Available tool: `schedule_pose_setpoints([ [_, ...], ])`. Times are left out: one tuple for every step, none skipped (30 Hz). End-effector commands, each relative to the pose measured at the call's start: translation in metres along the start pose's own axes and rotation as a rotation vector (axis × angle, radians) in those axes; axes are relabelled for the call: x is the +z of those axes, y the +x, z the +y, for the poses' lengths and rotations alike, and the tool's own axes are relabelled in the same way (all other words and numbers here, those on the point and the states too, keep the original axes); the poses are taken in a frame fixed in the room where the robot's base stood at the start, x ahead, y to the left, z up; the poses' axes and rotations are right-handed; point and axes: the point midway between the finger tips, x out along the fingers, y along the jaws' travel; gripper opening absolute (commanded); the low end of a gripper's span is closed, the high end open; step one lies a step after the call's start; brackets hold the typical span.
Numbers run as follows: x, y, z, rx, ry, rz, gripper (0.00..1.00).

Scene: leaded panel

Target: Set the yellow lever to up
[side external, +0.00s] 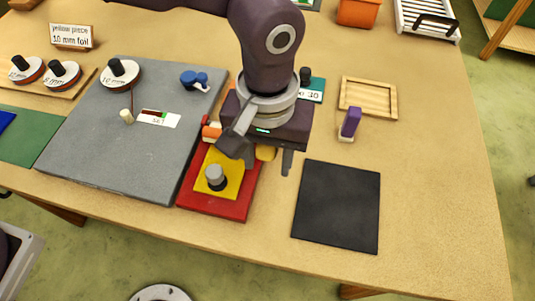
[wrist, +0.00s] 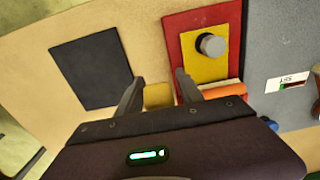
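A red board (side external: 240,205) carries a yellow plate (side external: 232,187) with a grey cylindrical knob (side external: 216,176) standing on it. The wrist view shows the same grey knob (wrist: 211,45) on the yellow plate (wrist: 205,68). A mustard-yellow piece (side external: 266,153) shows beside the red board, partly hidden by my gripper (side external: 257,162). In the wrist view this yellow piece (wrist: 158,95) lies between the fingers of my gripper (wrist: 159,80), partly covered. The fingers are apart and empty. I cannot tell which yellow part is the lever, or its setting.
A grey slab (side external: 85,140) lies left of the red board, with a white label (side external: 158,119) on it. An orange part (side external: 212,131) sits at the red board's far end. A black mat (side external: 337,205), a purple block (side external: 350,122) and a wooden tray (side external: 368,97) are right.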

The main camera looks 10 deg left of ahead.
Motion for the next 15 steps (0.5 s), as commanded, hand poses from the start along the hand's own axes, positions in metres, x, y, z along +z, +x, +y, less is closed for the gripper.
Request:
schedule_pose_setpoints([
  [-0.0001,-0.0002,0.0,0.0,0.0,0.0,0.31],
  [-0.0001,-0.0002,0.0,0.0,0.0,0.0,0.26],
  [-0.0001,-0.0002,0.0,0.0,0.0,0.0,0.18],
  [-0.0001,-0.0003,0.0,0.0,0.0,0.0,0.12],
  [-0.0001,-0.0003,0.0,0.0,0.0,0.0,0.06],
  [-0.0001,-0.0003,0.0,0.0,0.0,0.0,0.0],
  [-0.0001,-0.0003,0.0,0.0,0.0,0.0,0.0],
  [-0.0001,-0.0003,0.0,0.0,0.0,0.0,0.0],
  [-0.0001,-0.0004,0.0,0.0,0.0,0.0,0.0],
  [-0.0002,-0.0004,0.0,0.0,0.0,0.0,0.0],
  [-0.0001,-0.0004,0.0,0.0,0.0,0.0,0.0],
  [-0.0002,-0.0004,0.0,0.001,0.0,0.0,0.0],
  [-0.0002,-0.0005,0.0,0.001,0.0,0.0,0.0],
  [-0.0002,-0.0005,0.0,0.001,0.0,0.0,0.0],
  [-0.0002,-0.0005,0.0,0.001,0.0,0.0,0.0],
])
